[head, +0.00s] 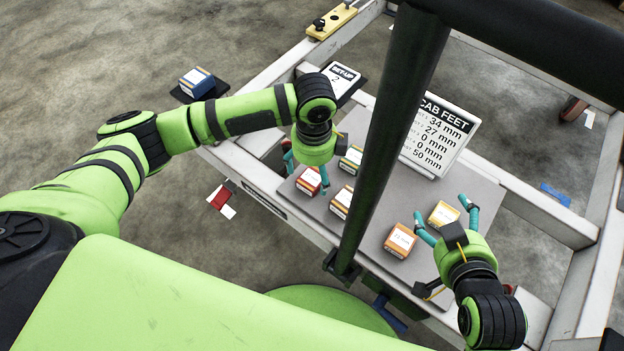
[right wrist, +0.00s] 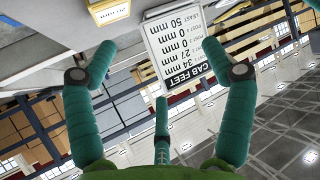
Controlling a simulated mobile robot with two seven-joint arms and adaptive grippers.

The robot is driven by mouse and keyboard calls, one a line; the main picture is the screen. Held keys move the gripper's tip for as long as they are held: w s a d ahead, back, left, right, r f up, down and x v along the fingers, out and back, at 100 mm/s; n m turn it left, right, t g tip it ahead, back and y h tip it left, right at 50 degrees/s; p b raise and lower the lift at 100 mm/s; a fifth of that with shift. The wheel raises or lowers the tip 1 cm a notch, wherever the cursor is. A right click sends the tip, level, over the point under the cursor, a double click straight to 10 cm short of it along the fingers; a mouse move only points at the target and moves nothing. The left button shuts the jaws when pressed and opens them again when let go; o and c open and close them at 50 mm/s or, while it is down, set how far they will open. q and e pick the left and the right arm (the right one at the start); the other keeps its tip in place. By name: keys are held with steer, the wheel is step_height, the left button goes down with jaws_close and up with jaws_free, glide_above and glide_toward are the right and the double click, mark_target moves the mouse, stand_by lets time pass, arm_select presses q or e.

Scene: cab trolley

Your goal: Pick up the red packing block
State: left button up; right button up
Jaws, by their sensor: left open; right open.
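The red packing block (head: 309,182), with a white label on top, sits on the grey trolley deck (head: 376,222) near its left edge. My left gripper (head: 307,171) points down over the red block, with its teal fingers open and a finger on either side of it. I cannot tell whether a finger touches it. My right gripper (head: 441,213) is open and empty at the deck's right side. In the right wrist view its open fingers (right wrist: 170,65) show with nothing between them.
Orange blocks (head: 341,201) (head: 400,241), a yellow-green block (head: 351,159) and a yellow block (head: 443,214) stand on the deck. A dark post (head: 392,130) rises between my grippers. The cab feet sign (head: 438,135) stands behind. A blue block (head: 197,82) lies outside the frame.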

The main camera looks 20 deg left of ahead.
mark_target(312, 177)
arm_select(q)
steer(key=f, duration=0.1)
steer(key=f+b, duration=0.1)
steer(key=f, duration=0.1)
steer(key=shift+a+f, duration=0.15)
steer(key=shift+a, duration=0.1)
steer(key=c, duration=1.2)
arm_select(e)
steer(key=w+a+r+n+t+y, duration=0.1)
steer(key=w+a+r+t+y, duration=0.1)
steer(key=r+t, duration=0.3)
step_height(312, 177, up, 3)
steer(key=shift+w+a+r, duration=0.2)
steer(key=shift+w+a, duration=0.35)
steer(key=shift+a, duration=0.05)
